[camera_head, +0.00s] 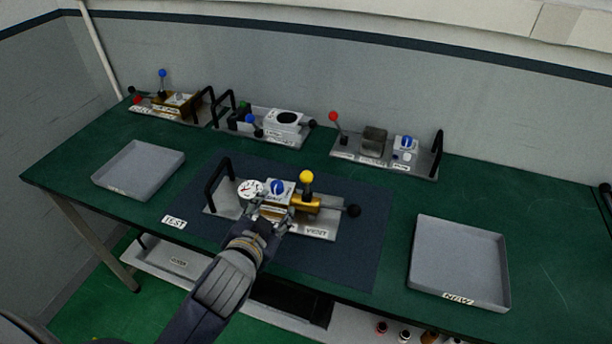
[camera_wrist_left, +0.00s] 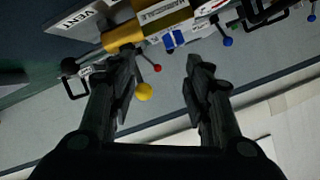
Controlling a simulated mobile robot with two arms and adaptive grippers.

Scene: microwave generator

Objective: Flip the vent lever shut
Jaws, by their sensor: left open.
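The middle unit has a gold body (camera_head: 304,203), a yellow-ball lever (camera_head: 306,177) standing up and a black-ball lever (camera_head: 353,211) pointing right. A VENT label (camera_head: 316,231) is on its plate; which lever it names is not clear. My left gripper (camera_head: 272,212) is over the unit's front, left of both levers, partly hiding the body. In the left wrist view my left gripper (camera_wrist_left: 160,72) is open and empty. The yellow ball (camera_wrist_left: 143,92) appears between its fingers, nearer the left one; contact is not visible. The black ball (camera_wrist_left: 68,66) is outside them. My right gripper is not visible.
The unit also has a gauge (camera_head: 250,189), a blue knob (camera_head: 278,187) and a black handle (camera_head: 216,182) at left. Several other lever units stand along the back. Grey trays lie left (camera_head: 140,169) and right (camera_head: 460,262). The dark mat (camera_head: 362,250) is clear right of the unit.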

